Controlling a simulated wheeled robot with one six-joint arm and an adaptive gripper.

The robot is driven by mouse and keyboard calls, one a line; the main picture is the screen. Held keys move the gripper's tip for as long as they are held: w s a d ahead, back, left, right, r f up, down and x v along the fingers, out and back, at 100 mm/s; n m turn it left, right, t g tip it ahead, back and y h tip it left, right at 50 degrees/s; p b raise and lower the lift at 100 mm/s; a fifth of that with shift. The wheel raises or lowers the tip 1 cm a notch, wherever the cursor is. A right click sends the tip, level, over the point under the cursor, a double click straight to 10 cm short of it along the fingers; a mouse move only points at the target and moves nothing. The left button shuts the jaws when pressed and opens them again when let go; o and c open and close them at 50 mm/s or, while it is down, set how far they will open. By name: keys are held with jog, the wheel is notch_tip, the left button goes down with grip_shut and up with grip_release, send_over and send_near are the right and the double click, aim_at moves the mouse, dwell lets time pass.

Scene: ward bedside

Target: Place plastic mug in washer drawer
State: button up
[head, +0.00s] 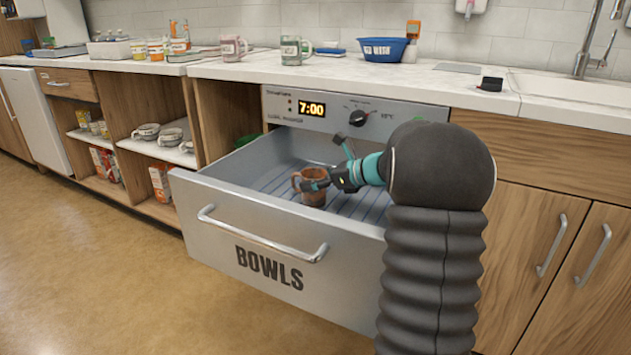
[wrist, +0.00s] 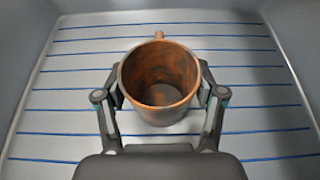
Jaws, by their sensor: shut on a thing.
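The mug is brown-orange and looks empty. It is upright inside the open washer drawer in the head view (head: 312,188). In the wrist view the mug (wrist: 160,82) sits between my two fingers, its handle pointing away from me. My gripper (head: 325,184) is shut on the mug's sides, and it also shows in the wrist view (wrist: 160,98). The washer drawer (head: 270,243) is grey, pulled out and labelled BOWLS. Its floor (wrist: 65,98) has blue lines. I cannot tell whether the mug's base touches the floor.
The drawer's walls stand around my gripper. Its floor is bare around the mug. The counter above holds a pink mug (head: 232,48), a green-grey mug (head: 293,50) and a blue basin (head: 383,50). Open shelves (head: 165,150) with cups are to the left.

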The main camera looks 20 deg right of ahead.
jog(key=o, duration=1.2)
jog(key=shift+f, duration=0.1)
jog(key=shift+o, duration=0.2)
jog(key=shift+r, duration=0.2)
jog(key=v, duration=1.2)
jog(key=shift+p, duration=0.45)
